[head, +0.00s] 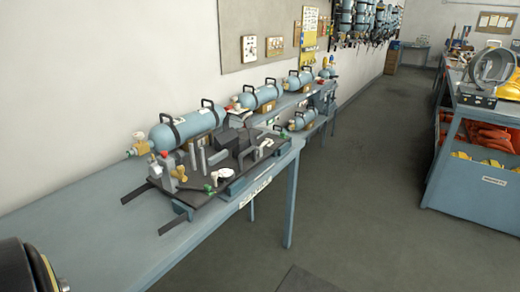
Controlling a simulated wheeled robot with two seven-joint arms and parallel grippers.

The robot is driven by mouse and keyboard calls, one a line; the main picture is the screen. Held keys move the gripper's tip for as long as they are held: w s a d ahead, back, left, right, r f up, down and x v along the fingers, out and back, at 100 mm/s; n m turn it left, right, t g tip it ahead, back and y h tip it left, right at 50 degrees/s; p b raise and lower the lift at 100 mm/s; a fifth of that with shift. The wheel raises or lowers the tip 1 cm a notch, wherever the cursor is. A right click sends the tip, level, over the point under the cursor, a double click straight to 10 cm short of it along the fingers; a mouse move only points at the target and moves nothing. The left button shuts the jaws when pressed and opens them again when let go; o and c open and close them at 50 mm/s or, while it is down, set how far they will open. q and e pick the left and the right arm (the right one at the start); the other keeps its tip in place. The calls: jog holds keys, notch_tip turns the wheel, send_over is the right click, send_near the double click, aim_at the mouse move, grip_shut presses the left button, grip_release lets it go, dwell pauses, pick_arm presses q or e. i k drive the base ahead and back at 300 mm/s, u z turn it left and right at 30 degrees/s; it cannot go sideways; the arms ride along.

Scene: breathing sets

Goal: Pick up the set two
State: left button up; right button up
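Several breathing sets with pale blue cylinders stand along the left wall. The nearest set (187,128) lies on the long blue table, with black handles, a brass valve at its left end and a dark plate of fittings (225,165) in front. Farther back are a second cylinder (260,96), a third (299,81) and a lower one (302,121). I cannot read any marking that tells which is set two. Neither gripper shows. A dark round part at the lower left edge seems to be mine.
The near part of the blue table (95,235) is bare. Grey floor (350,190) is open between it and the right-hand bench (465,190), which holds a large metal ring (492,66) and orange items below.

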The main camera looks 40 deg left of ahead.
aim_at(236, 150)
jog(key=z, duration=0.05)
jog(key=i, duration=1.95)
jog(key=u, duration=1.25)
jog(key=i, duration=0.95)
jog(key=u, duration=1.3)
jog(key=i, duration=0.2)
jog(key=u, duration=0.2)
